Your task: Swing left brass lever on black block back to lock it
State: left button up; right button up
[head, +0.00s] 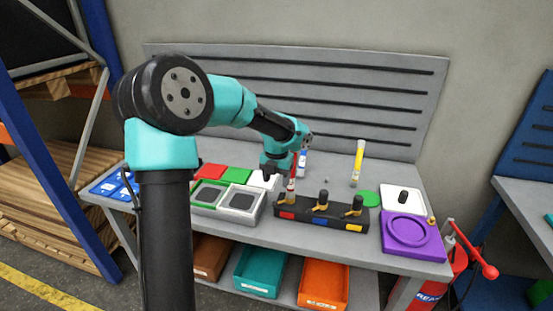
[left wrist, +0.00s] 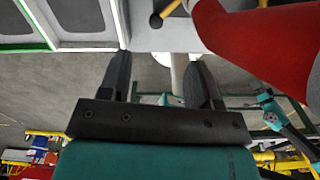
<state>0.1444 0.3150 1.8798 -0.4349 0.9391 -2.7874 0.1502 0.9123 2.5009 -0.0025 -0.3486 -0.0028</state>
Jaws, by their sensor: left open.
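The black block (head: 320,215) stands on the grey bench, with red, blue and yellow labels along its front. A brass lever (head: 284,202) is at its left socket, above the red label. A red and white rod (head: 291,186) stands upright in that socket. My left gripper (head: 269,177) is behind and left of the rod. In the left wrist view its fingers (left wrist: 158,62) are apart with nothing held between them. A brass piece with a dark round end (left wrist: 156,20) shows beyond the fingertips, and a large red surface fills the upper right. My right gripper is out of view.
A yellow tube (head: 358,163) stands behind. Grey trays (head: 240,205) are left of the block, and a purple tray (head: 411,237) is right. Bench shows bare in front of the block.

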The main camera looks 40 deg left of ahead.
pick_arm(q)
notch_tip(320, 180, up, 8)
jog(key=shift+f, duration=0.1)
dwell(0.5)
